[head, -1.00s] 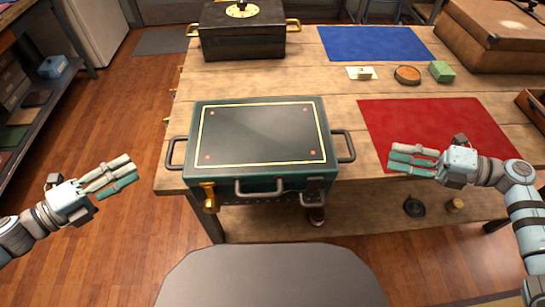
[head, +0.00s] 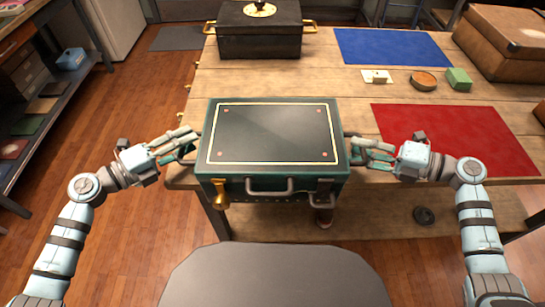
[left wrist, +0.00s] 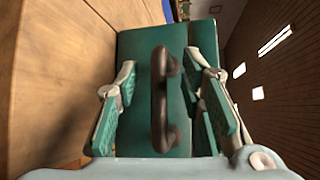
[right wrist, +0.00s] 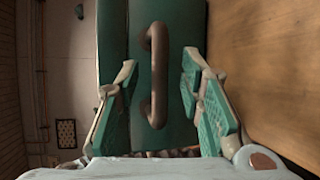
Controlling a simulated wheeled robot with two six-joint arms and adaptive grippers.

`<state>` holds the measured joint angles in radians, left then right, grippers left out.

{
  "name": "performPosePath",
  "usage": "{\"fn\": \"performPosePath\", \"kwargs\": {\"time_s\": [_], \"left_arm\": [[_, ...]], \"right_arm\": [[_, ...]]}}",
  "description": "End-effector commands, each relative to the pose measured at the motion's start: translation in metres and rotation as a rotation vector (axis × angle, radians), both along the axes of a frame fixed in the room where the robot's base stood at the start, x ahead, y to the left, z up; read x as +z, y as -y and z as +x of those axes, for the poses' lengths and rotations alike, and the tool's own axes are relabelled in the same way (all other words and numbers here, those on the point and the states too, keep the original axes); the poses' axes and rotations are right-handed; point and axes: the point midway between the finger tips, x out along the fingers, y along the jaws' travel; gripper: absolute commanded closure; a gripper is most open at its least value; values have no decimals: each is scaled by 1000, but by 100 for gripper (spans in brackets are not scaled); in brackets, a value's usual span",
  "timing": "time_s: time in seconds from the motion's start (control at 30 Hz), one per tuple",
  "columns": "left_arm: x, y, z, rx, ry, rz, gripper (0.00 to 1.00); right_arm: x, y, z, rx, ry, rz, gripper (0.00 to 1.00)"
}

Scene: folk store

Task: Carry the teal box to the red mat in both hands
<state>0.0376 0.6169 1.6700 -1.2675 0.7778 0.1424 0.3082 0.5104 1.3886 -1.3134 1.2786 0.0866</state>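The teal box (head: 270,136) has a dark lid with a gold border and sits upright on the wooden table at its near edge. Its left side handle (left wrist: 162,100) is between the parted fingers of my left gripper (head: 188,143), which is open. Its right side handle (right wrist: 156,75) is between the parted fingers of my right gripper (head: 362,154), also open. In both wrist views gaps show between the handle and the finger pads. The red mat (head: 455,138) lies flat and bare on the table, right of the box.
A black chest (head: 258,38) stands behind the box. A blue mat (head: 393,48), a small card (head: 378,77), a round dish (head: 424,81), a green block (head: 459,79) and a brown case (head: 510,40) lie further back and right. The table (head: 325,75) is clear between box and chest.

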Motion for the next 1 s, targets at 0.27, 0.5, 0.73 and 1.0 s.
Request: {"fn": "performPosePath", "kwargs": {"time_s": [0.27, 0.5, 0.73, 1.0], "left_arm": [[0, 0, 0, 0, -1, 1, 100], [-1, -1, 0, 0, -1, 1, 100], [0, 0, 0, 0, -1, 1, 100], [23, -1, 0, 1, 0, 1, 100]], "right_arm": [[0, 0, 0, 0, 0, 0, 100], [0, 0, 0, 0, 0, 0, 100], [1, 0, 0, 1, 3, 1, 100], [24, 0, 0, 0, 4, 1, 100]]}}
